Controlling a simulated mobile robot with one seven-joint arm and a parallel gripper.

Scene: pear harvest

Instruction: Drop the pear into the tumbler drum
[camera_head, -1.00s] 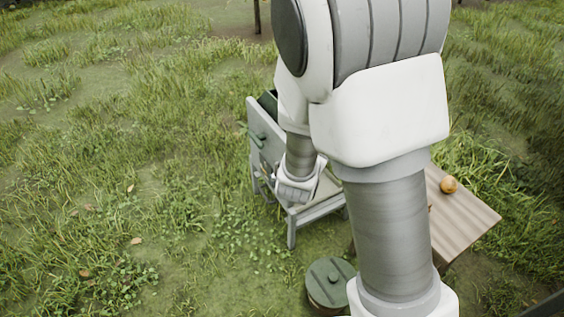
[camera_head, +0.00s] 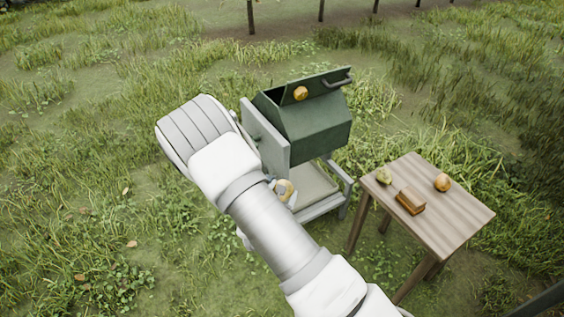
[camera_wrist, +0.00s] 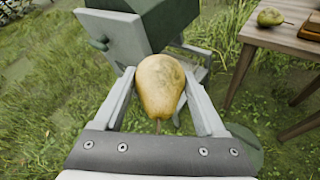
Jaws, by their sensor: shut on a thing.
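My gripper (camera_wrist: 160,82) is shut on a yellow-brown pear (camera_wrist: 160,86), which sits between the two fingers with its stem towards the palm. In the head view the pear (camera_head: 285,190) shows partly beyond my forearm, low beside the stand. The green tumbler drum (camera_head: 322,132) sits on a pale grey stand, with its raised lid (camera_head: 325,85) and a dark opening at the top. The drum's lower edge also shows in the wrist view (camera_wrist: 165,18), beyond the pear. The pear is apart from the drum and outside it.
A round orange-yellow thing (camera_head: 300,93) shows at the lid. The stand's grey side panel (camera_head: 266,140) is near my arm. Grass lies left.

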